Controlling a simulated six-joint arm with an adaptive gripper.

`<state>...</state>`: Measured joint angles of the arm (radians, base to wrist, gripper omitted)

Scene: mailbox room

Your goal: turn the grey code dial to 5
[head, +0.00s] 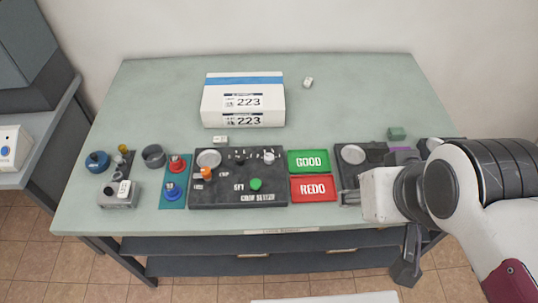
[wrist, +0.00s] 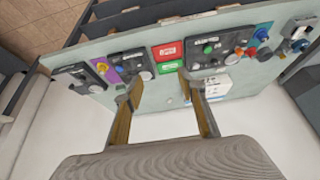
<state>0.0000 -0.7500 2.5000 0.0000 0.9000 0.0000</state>
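A black panel (head: 238,197) with printed white lettering lies at the table's front middle. It carries a round light grey dial (head: 208,159), an orange knob (head: 206,173), a green knob (head: 256,184), and small black and pale knobs. A second dark panel at the right has another grey round dial (head: 353,154). I cannot tell which grey dial is the code dial, nor read its setting. My gripper (wrist: 161,88) is open and empty in the wrist view, its fingers apart over the table, touching nothing I can see. My arm covers the right table end in the head view.
A white box (head: 243,101) labelled 223 stands behind the black panel. Green GOOD (head: 308,161) and red REDO (head: 313,188) plates lie between the panels. Blue, red and dark knobs and a grey device (head: 118,195) crowd the left. The table's back is mostly clear.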

